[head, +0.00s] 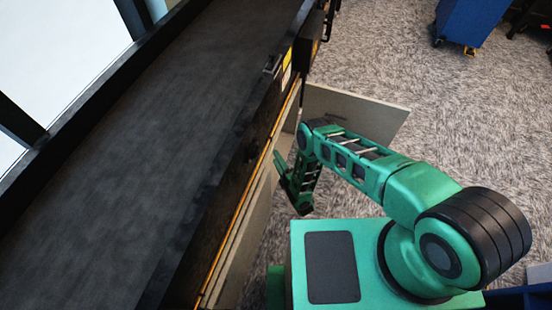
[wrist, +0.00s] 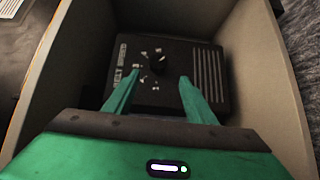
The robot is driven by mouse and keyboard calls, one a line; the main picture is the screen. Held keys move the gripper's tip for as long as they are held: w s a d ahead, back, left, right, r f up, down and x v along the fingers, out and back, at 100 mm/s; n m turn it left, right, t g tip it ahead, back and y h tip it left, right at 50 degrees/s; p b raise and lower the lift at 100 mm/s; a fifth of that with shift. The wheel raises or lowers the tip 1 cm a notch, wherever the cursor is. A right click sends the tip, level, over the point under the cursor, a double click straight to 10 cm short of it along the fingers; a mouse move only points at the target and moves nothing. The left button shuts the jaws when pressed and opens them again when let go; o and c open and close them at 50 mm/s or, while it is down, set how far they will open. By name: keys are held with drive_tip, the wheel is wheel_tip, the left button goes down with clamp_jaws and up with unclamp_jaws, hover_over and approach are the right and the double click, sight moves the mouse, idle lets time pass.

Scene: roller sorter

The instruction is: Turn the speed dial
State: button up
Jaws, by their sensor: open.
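The speed dial (wrist: 156,65) is a small black knob on a black control box (wrist: 197,58), with pale marks around it. The box lies at the bottom of a beige open-topped compartment. In the wrist view my gripper (wrist: 152,80) is open, its two green fingers apart on either side below the dial, not visibly touching it. In the head view my green gripper (head: 290,180) hangs beside the conveyor, near the open compartment. The dial and the box are hidden in the head view.
A dark conveyor belt (head: 150,130) runs along the left. The beige compartment walls (wrist: 257,60) stand close around my gripper; a panel (head: 355,103) also shows in the head view. A blue cabinet (head: 472,18) stands far right. Carpet between is clear.

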drive_tip(key=w+d+f+m+g+h, duration=0.1)
drive_tip(key=w+d+f+m+g, duration=0.55)
drive_tip(key=w+m, duration=0.25)
wheel_tip(320, 180, up, 11)
drive_tip(key=s+a+g+y, duration=0.2)
drive_tip(key=g+y, duration=0.2)
drive_tip(key=y, duration=0.2)
drive_tip(key=x, duration=0.9)
drive_tip(key=shift+f+m, duration=0.3)
drive_tip(key=shift+w, duration=0.1)
drive_tip(key=c, duration=1)
